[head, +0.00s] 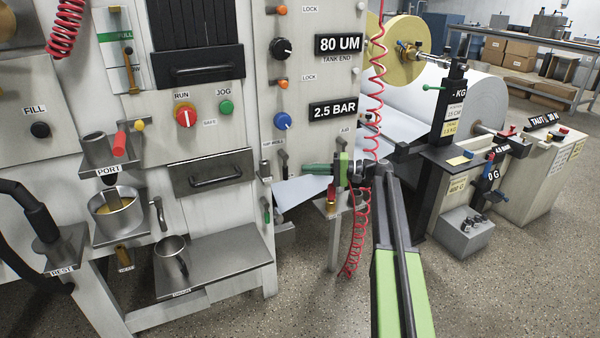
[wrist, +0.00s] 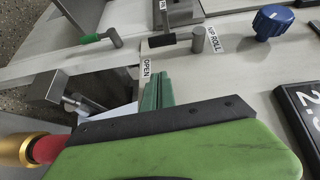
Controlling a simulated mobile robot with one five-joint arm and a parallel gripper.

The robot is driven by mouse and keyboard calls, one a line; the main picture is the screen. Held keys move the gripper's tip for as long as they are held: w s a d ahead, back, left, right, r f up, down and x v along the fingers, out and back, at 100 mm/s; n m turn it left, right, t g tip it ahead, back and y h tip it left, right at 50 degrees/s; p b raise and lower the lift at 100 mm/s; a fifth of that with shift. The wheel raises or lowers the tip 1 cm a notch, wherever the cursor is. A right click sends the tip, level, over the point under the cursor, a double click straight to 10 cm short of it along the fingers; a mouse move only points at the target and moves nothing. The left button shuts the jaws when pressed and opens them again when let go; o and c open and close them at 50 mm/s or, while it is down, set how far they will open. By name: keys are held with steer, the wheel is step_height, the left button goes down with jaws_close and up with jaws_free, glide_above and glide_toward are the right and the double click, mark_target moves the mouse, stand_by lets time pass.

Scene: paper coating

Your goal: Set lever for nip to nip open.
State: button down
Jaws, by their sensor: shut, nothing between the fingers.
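The lever for the nip (head: 284,160) is on the white panel under the NIP ROLL label (head: 272,142) and below the blue knob. In the wrist view the lever (wrist: 172,40) has a black handle and a grey post, and its handle runs from the post away from the NIP ROLL label (wrist: 216,39). The OPEN label (wrist: 147,68) lies to one side of the handle's end. My gripper (head: 306,169) is just right of the lever, its green fingers together and empty. In the wrist view the fingertips (wrist: 159,76) are beside the OPEN label, apart from the handle.
A blue knob (head: 282,121) and the 2.5 BAR display (head: 333,110) are above. A green-handled lever (head: 266,212) is lower on the panel. A red coiled hose (head: 378,60) hangs near my arm. The white paper web (head: 303,190) runs behind my gripper.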

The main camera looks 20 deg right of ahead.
steer(key=v, duration=0.9)
steer(key=shift+s+f, duration=0.2)
steer(key=s+a+f+n+g+h+p, duration=0.1)
steer(key=s+a+f+g+h, duration=0.3)
steer(key=s+a+f, duration=0.55)
steer(key=s+a+f+n+g+h+p, duration=0.1)
steer(key=s+a+f+g+h+p, duration=0.1)
steer(key=s+a+f+h, duration=0.75)
steer(key=s+a+r+n+g+h+p, duration=0.1)
steer(key=s+a+n+h+p, duration=0.15)
steer(key=s, duration=0.45)
step_height(320, 180, up, 37)
steer(key=w+d+p, duration=0.1)
steer(key=p, duration=3.5)
steer(key=shift+w+r, duration=0.15)
steer(key=shift+r, duration=0.05)
steer(key=shift+d, duration=0.1)
